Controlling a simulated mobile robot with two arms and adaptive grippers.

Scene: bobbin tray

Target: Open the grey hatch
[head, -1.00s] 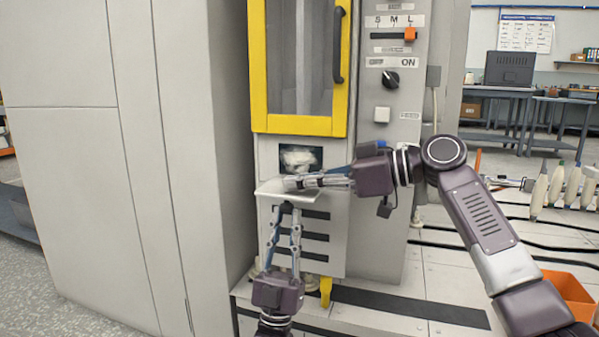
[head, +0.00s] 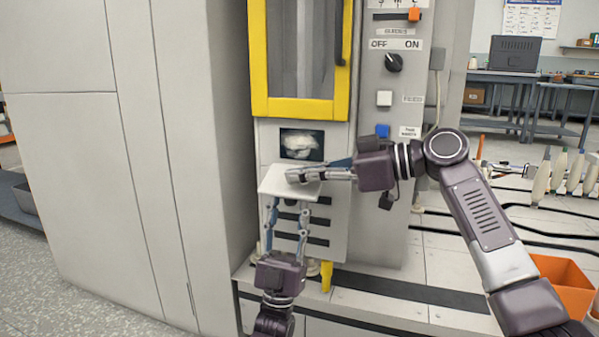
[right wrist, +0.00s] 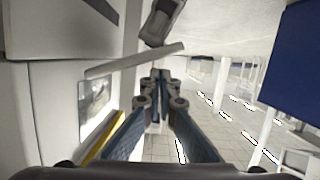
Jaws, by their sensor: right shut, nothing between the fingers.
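The grey hatch (head: 272,184) is a pale flap folded down and outward below a dark opening (head: 301,144) in the machine front. Something whitish shows inside the opening. My right gripper (head: 291,176) is shut and empty. It reaches in from the right, with its fingertips over the hatch's upper face; I cannot tell whether they touch it. The right wrist view shows the closed fingertips (right wrist: 160,75) near the hatch's edge (right wrist: 135,60). My left gripper (head: 287,203) points up from below, fingers apart, its tips near the hatch's underside.
A yellow-framed door (head: 300,107) is above the opening. A control panel with a black knob (head: 394,63), a white button (head: 384,98) and a blue button (head: 382,131) is to the right. A tall grey cabinet (head: 70,180) stands left. An orange bin (head: 566,285) is at lower right.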

